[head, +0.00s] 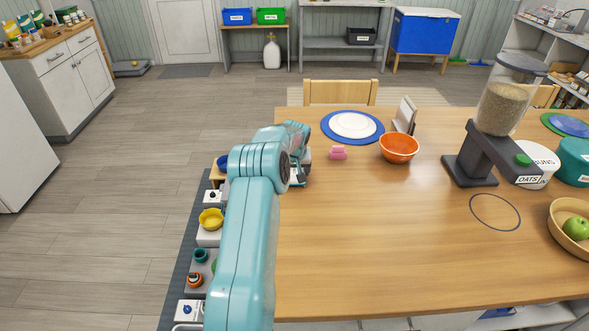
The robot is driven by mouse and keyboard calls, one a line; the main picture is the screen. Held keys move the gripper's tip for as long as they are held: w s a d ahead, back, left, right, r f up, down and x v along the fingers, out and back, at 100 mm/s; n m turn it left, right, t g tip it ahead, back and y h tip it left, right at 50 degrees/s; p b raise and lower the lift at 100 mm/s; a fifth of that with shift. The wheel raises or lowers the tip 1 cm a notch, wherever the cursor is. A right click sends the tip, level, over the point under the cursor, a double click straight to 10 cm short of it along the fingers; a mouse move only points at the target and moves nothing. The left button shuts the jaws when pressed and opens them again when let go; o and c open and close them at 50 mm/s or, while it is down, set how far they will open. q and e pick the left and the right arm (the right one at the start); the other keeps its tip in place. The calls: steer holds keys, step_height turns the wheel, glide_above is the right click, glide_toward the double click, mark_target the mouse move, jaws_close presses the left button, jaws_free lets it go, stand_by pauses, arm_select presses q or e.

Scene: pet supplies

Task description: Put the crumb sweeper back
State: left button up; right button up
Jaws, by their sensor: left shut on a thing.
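My left gripper (299,180) is at the left edge of the wooden table (380,240), low over the tabletop. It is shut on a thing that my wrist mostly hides. Only a small pale and dark part shows under the wrist, and I cannot tell for sure whether it is the crumb sweeper. A small pink item (338,153) sits on the table just right of the gripper, apart from it. My right gripper is not in view.
A plate on a blue mat (380,137), an orange bowl (399,149) and a grain dispenser (480,168) stand on the table. A fruit bowl (562,238) is at the right. A low shelf (174,285) with several small items lies left of my arm. The table's front middle is clear.

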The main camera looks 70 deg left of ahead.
arm_select(q)
steer(key=o, duration=1.2)
steer(key=shift+f, duration=0.15)
steer(key=shift+c, duration=0.2)
steer(key=shift+r, duration=0.25)
steer(key=shift+d+r, duration=0.1)
steer(key=shift+r, duration=0.2)
steer(key=b+v, duration=0.2)
steer(key=v, duration=0.9)
steer(key=shift+r, duration=0.1)
steer(key=shift+s+d, duration=0.1)
